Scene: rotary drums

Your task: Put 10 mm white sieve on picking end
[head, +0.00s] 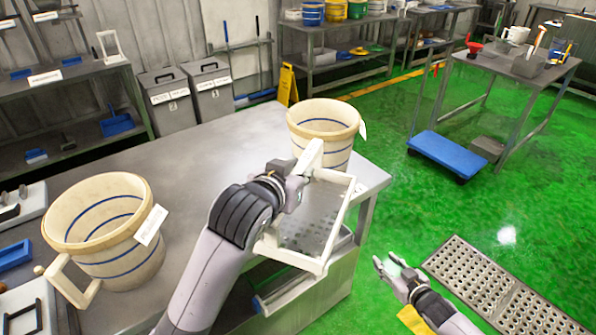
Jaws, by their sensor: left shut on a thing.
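A white-framed sieve (338,226) with a grey perforated plate shows near the right corner of the metal table. The hole size cannot be read, and no picking-end label shows. My right gripper (388,269) is open and empty, above the floor to the right.
A cream bucket (325,116) with blue rings stands just behind the sieve. A larger, similar bucket (105,230) stands at the table's left. A perforated metal step (490,285), a blue platform cart (447,152) and a side table (500,65) stand right. Green floor between is free.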

